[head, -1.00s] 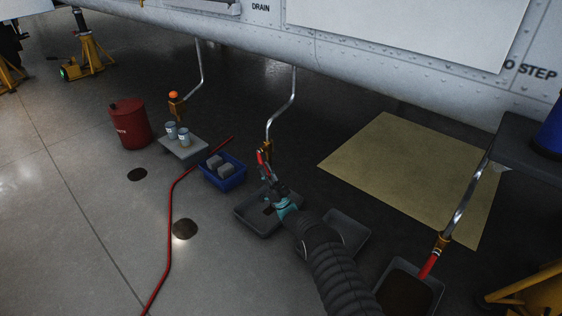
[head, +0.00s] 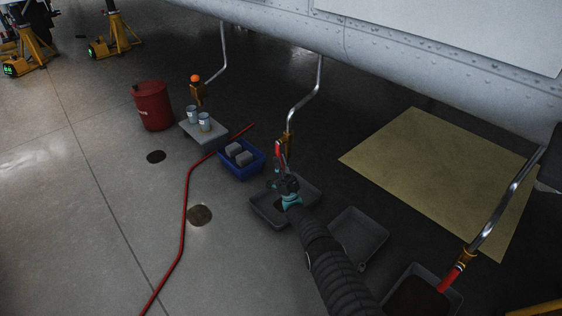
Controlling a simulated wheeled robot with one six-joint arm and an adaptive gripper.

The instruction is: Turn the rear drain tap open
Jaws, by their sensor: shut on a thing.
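Three drain pipes hang from the pale hull. The middle pipe (head: 304,100) ends in a brass tap (head: 289,141) with a red lever (head: 280,150) pointing down. My gripper (head: 282,170) comes from below and is shut on this lever; its fingertips are small and partly hidden. The left pipe's tap (head: 198,92) has an orange knob. The right pipe (head: 505,205) has a brass fitting (head: 464,259) with a red handle (head: 449,279) slanting down. I cannot tell from labels which tap is the rear one. A grey drip tray (head: 258,211) with a dark patch lies under my gripper.
A blue bin (head: 242,173) with grey blocks, a stand (head: 193,135) with cans and a red drum (head: 153,106) stand left. A red hose (head: 184,215) crosses the floor. Another grey tray (head: 362,235) and a tan mat (head: 425,160) lie right. The hull hangs low above.

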